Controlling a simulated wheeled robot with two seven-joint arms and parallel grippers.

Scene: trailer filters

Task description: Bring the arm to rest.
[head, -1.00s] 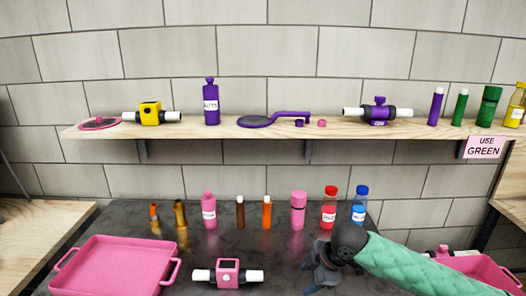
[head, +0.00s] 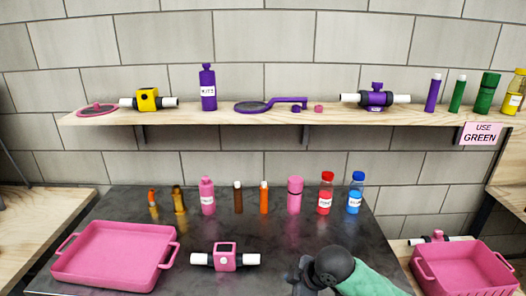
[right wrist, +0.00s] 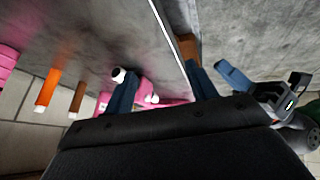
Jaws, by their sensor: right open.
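My right arm enters the head view at the bottom, right of centre, with a green sleeve (head: 365,281) and a dark wrist. My right gripper (head: 303,274) is low over the dark table's front part, right of the pink filter housing (head: 226,258) and apart from it. In the right wrist view, the blue fingers of the right gripper (right wrist: 160,84) stand apart with nothing seen held between them. Part of a pink thing with white ends shows behind them.
The dark table (head: 200,220) holds a pink tray (head: 110,283) at left and a row of bottles and cylinders at the back. A pink crate (head: 465,268) stands at right. A wooden shelf (head: 230,127) above carries several coloured items and a "USE GREEN" sign (head: 480,133).

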